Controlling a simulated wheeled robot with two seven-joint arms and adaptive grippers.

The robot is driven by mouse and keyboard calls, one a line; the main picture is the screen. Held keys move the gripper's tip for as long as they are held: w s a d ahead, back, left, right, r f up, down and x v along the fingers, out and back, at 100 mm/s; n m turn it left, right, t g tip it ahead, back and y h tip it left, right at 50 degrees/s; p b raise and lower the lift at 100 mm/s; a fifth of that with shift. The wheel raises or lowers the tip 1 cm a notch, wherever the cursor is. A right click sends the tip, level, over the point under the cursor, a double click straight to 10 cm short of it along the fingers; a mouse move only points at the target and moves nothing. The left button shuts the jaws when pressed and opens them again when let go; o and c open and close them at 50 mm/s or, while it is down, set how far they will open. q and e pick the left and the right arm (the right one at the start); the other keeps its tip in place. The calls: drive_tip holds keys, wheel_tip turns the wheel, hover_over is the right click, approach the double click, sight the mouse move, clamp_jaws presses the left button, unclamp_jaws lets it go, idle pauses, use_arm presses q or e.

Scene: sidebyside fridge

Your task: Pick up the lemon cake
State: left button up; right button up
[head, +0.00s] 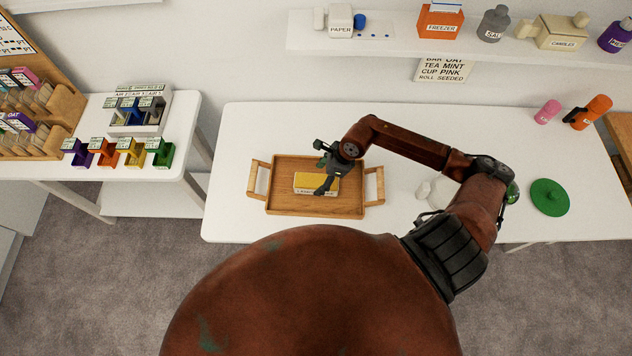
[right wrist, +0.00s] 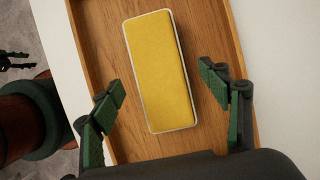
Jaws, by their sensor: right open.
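The lemon cake (head: 316,183) is a yellow-topped block with pale sides, lying on a wooden tray (head: 290,205) with two side handles. In the right wrist view the yellow cake (right wrist: 160,70) lies lengthwise, a little tilted, on the tray floor (right wrist: 215,125). My right gripper (head: 323,172) is over the tray at the cake. In the right wrist view my right gripper (right wrist: 160,95) is open, with one green-padded finger on each side of the cake's near end and gaps showing between. I cannot tell the exact height. My left gripper is not in the head view.
The tray stands on a white table (head: 240,135) with free room left of it. A green disc (head: 549,197), a pink cylinder (head: 548,112) and an orange bottle (head: 590,112) are at the right. A shelf (head: 400,42) with containers runs behind.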

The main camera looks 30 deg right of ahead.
sight(316, 180)
drive_tip(key=shift+x, duration=1.55)
drive_tip(key=shift+a, duration=0.1)
drive_tip(key=shift+c, duration=0.2)
drive_tip(key=c, duration=1.6)
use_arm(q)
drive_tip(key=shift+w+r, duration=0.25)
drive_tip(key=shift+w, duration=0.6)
use_arm(e)
drive_tip(key=shift+w+r, duration=0.1)
drive_tip(key=shift+c, duration=0.3)
drive_tip(key=shift+r, duration=0.1)
